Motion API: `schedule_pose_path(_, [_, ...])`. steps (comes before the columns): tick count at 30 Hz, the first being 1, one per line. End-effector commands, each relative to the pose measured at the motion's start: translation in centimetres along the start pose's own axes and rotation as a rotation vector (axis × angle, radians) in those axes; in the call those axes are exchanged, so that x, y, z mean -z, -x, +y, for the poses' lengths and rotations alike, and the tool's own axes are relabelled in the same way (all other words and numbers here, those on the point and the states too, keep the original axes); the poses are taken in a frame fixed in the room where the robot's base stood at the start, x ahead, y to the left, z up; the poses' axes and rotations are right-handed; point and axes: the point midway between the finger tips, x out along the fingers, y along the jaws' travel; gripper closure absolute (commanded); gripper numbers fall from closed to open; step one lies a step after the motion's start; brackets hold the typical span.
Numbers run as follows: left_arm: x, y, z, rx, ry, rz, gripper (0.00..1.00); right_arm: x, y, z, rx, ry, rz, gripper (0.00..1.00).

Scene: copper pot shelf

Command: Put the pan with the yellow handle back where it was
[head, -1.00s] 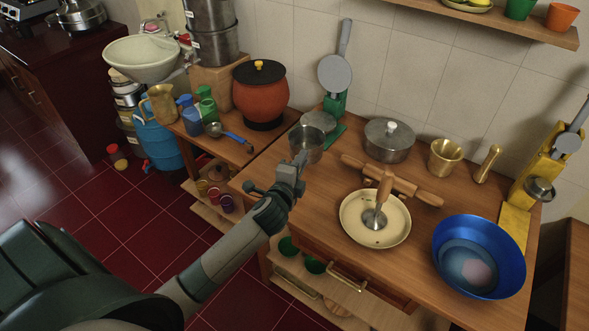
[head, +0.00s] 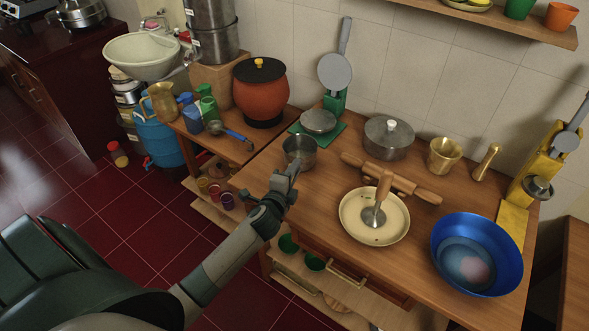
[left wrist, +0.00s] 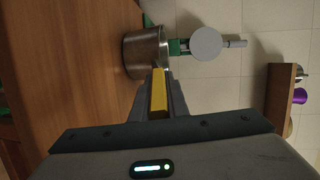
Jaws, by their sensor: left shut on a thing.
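The pan is a small steel pot (head: 299,151), seen near the left part of the wooden counter (head: 325,190) in the head view. In the left wrist view the steel pan (left wrist: 147,51) shows with its yellow handle (left wrist: 159,95) between my fingers. My left gripper (head: 289,176) is shut on that handle, on the near side of the pan; it also shows in the left wrist view (left wrist: 158,97). The pan looks upright. I cannot tell whether its base touches the counter. My right gripper is not in view.
A green press (head: 318,122) stands behind the pan, and a lidded steel pot (head: 388,138) is to the right. A cream plate (head: 354,222), a rolling pin (head: 424,196) and a blue bowl (head: 509,241) are farther right. An orange pot (head: 260,95) is on the lower left table.

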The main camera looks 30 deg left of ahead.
Motion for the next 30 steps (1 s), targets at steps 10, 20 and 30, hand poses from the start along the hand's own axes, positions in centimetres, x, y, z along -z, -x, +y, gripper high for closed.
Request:
schedule_pose_path(10, [-0.02, -0.07, 0.1, 0.003, -0.001, 0.0, 1.0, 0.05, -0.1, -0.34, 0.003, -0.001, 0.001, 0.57])
schedule_pose_path(20, [-0.04, -0.07, 0.31, 0.001, 0.0, 0.0, 0.67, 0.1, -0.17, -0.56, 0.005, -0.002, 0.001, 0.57])
schedule_pose_path(30, [-0.04, 0.54, 0.24, 0.0, 0.0, 0.0, 0.67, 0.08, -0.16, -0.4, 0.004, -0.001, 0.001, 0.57])
